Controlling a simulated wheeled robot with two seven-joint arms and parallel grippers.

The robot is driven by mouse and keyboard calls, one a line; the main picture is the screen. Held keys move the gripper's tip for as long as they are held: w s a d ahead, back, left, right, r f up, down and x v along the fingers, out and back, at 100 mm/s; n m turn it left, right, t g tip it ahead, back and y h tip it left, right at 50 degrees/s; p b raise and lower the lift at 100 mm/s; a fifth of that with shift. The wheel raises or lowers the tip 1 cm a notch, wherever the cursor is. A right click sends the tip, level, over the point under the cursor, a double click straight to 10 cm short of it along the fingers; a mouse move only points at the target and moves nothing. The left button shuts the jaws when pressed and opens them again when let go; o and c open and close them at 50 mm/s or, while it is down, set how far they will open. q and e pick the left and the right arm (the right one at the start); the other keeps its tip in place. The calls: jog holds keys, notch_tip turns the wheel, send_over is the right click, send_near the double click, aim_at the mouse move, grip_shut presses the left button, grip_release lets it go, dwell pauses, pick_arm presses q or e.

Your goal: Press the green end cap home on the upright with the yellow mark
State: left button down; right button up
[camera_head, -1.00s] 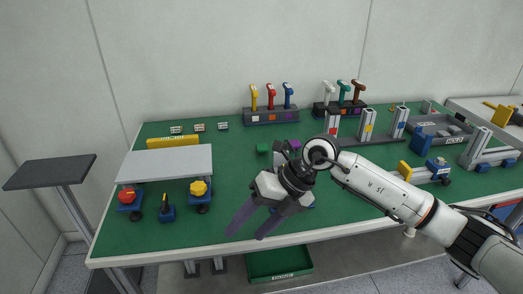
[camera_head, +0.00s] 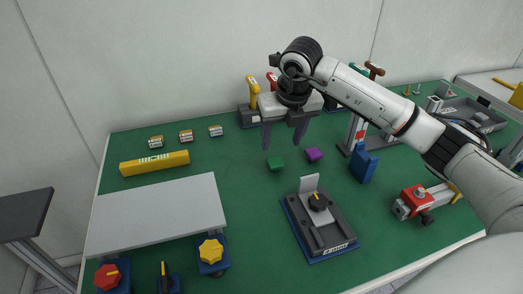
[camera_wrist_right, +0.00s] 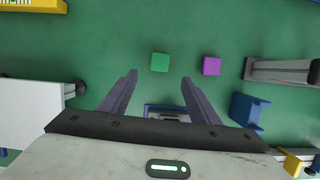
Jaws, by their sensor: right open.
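The green end cap (camera_head: 275,163) is a small block lying loose on the green table. It also shows in the right wrist view (camera_wrist_right: 160,62), just beyond the fingertips and between their lines. My right gripper (camera_head: 283,142) is open and empty above and behind the green cap, fingers pointing down; its fingers also show in the right wrist view (camera_wrist_right: 160,78). An upright with a red mark (camera_head: 358,130) stands right of the gripper. My right arm hides the upright with the yellow mark. My left gripper is not in view.
A purple cap (camera_head: 313,154) lies right of the green one. A dark fixture (camera_head: 320,222) with a knob stands in front, and a blue block (camera_head: 363,165) to the right. A grey raised plate (camera_head: 158,213) and a yellow bar (camera_head: 155,163) are on the left.

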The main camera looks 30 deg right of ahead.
aim_at(275, 161)
jog(key=shift+w+p+x, duration=0.2)
jog(key=shift+p+x, duration=0.45)
jog(key=shift+x, duration=4.4)
jog(key=shift+r, duration=0.15)
jog(key=c, duration=1.1)
jog(key=shift+c, duration=0.2)
